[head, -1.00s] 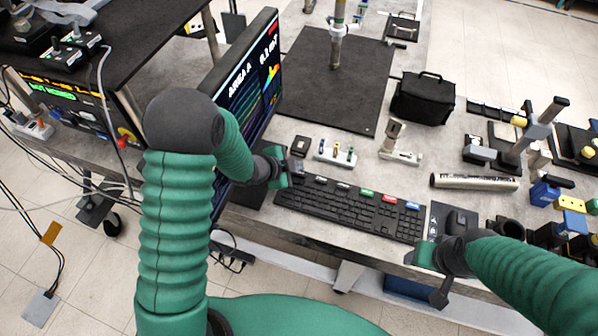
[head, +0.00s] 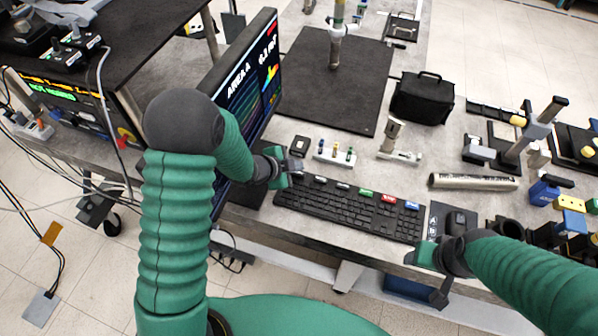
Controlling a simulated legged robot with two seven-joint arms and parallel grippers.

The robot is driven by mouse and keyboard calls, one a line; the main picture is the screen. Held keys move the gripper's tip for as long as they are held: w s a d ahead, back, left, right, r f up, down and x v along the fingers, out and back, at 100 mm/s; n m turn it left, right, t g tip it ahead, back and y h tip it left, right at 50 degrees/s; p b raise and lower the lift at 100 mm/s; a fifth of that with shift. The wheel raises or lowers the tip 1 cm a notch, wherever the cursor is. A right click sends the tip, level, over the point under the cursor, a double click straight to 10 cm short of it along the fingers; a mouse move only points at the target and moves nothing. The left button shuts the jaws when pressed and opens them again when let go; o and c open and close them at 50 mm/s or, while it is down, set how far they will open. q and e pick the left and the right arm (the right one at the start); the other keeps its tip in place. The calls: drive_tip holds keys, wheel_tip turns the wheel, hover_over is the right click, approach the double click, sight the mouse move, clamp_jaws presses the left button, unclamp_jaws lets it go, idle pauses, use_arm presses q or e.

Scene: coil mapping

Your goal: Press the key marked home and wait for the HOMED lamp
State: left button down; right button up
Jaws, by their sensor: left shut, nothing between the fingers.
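A black keyboard (head: 340,212) lies near the front edge of the grey bench, with several coloured label keys along its back row, among them a green one (head: 366,193) and a red one (head: 389,198). The labels are too small to read. My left gripper (head: 293,170) is shut and empty at the keyboard's back left corner; I cannot tell whether it touches a key. My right gripper (head: 428,276) hangs low in front of the bench edge, right of the keyboard; its fingers are unclear. A monitor (head: 247,95) shows "AREA A" and coloured traces. No HOMED lamp can be made out.
A mouse (head: 456,222) lies right of the keyboard. Behind it are a small stand with coloured tips (head: 335,156), a metal fixture (head: 397,145), a silver tube (head: 474,182) and a black bag (head: 422,98). The dark mat (head: 320,105) is mostly clear.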

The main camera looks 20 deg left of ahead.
sight(297, 175)
idle(0.3)
use_arm(q)
drive_tip(key=shift+f+b, duration=0.3)
drive_tip(key=shift+f, duration=0.05)
drive_tip(key=shift+f+b, duration=0.35)
drive_tip(key=shift+f, duration=0.05)
idle(0.5)
drive_tip(key=shift+r+p, duration=0.8)
wheel_tip(297, 175, up, 5)
drive_tip(key=p, duration=0.4)
drive_tip(key=shift+r+p, duration=0.1)
drive_tip(key=shift+p, duration=0.3)
